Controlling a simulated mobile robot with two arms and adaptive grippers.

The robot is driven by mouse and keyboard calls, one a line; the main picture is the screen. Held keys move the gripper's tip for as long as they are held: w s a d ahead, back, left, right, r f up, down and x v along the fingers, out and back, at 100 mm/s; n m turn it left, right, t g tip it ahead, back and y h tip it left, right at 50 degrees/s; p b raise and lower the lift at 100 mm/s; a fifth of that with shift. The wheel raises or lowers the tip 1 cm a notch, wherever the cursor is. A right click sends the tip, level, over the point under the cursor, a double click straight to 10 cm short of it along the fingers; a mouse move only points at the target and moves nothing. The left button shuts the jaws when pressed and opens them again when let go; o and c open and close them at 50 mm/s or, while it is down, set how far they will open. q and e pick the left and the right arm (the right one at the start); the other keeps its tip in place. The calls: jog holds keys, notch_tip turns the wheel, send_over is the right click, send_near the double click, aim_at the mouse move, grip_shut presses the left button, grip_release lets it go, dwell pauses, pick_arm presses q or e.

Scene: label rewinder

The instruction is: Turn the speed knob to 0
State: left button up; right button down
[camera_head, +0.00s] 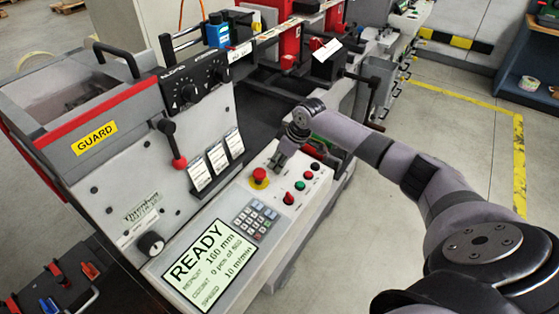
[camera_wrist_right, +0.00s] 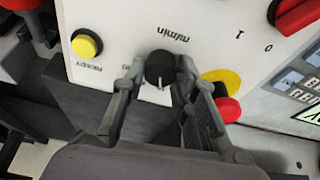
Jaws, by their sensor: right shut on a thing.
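The speed knob (camera_wrist_right: 160,66) is a small black round knob on the white control panel, with "m/min" printed beside it upside down in the right wrist view. A pale pointer mark shows on its lower side there. My right gripper (camera_wrist_right: 157,82) is shut on the knob, one finger on each side. In the head view my right gripper (camera_head: 279,160) reaches down onto the far end of the panel (camera_head: 222,205) and hides the knob. The display (camera_head: 210,265) shows READY and a speed of 10 m/min. My left gripper is not in view.
A red emergency stop on a yellow base (camera_head: 260,177) sits close beside my right gripper; it also shows in the right wrist view (camera_wrist_right: 225,106). A red switch (camera_head: 288,198), a green button (camera_head: 300,186) and a keypad (camera_head: 255,220) are nearby. Open floor lies to the right.

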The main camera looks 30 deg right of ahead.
jog(key=shift+n, duration=0.3)
jog(key=n, duration=0.2)
jog(key=shift+w+n+y+b, duration=0.1)
jog(key=shift+n+y+b, duration=0.2)
jog(key=shift+n, duration=0.1)
jog(key=shift+n+g+y+b, duration=0.3)
jog(key=shift+n+g+b, duration=0.5)
jog(key=shift+n, duration=1.5)
jog(key=shift+d, duration=0.1)
jog(key=c, duration=1.3)
grip_release()
